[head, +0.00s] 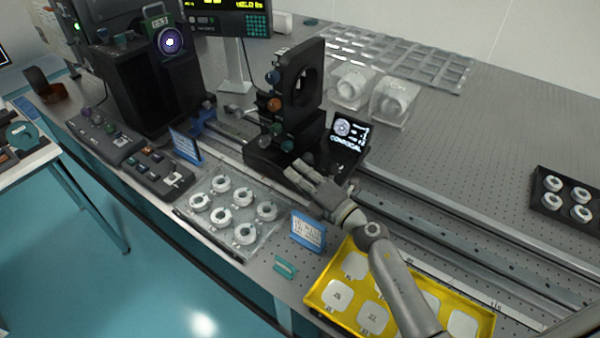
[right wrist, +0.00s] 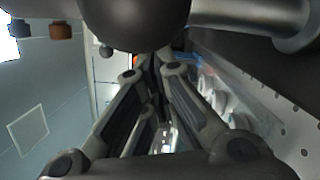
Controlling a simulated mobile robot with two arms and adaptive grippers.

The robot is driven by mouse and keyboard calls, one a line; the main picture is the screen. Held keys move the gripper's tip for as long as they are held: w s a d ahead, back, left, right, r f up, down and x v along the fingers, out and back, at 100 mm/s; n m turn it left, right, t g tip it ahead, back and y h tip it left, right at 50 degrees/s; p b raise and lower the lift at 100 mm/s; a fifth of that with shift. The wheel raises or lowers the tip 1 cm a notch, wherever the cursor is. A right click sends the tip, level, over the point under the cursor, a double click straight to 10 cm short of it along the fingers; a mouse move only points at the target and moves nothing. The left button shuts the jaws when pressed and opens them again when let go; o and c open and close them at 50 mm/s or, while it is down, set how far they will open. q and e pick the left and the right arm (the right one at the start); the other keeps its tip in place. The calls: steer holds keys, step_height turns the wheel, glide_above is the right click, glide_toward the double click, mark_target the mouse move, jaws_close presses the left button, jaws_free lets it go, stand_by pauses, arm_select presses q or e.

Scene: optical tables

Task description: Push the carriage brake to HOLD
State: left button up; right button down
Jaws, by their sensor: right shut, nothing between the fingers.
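The black carriage (head: 262,158) sits on the rail in the middle of the head view and bears an upright mount (head: 305,75) with a round opening. Orange, green and blue knobs show on its left side. I cannot make out which part is the brake or how it is set. My right gripper (head: 298,172) is shut and empty, with its fingertips close to the front right of the carriage base. Whether they touch it is unclear. In the right wrist view the closed fingers (right wrist: 152,75) converge ahead, and a dark rounded part fills the top. My left gripper is not in view.
A small black display (head: 348,133) stands just right of the carriage. A tray of white rings (head: 240,254), a blue sign (head: 308,232) and a yellow tray (head: 318,291) lie in front. Clear boxes (head: 395,100) stand behind. The perforated table right of them is largely free.

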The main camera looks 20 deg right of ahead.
mark_target(309, 160)
steer(key=r+m+p, duration=0.1)
steer(key=p, duration=0.2)
steer(key=d+m+p, duration=0.1)
steer(key=m+p, duration=0.1)
steer(key=p, duration=0.2)
steer(key=w+r+m+g+p, duration=0.1)
steer(key=p, duration=0.2)
steer(key=shift+w+d+r+m+h, duration=0.1)
steer(key=shift+d+r+m+h, duration=0.2)
steer(key=shift+h, duration=0.1)
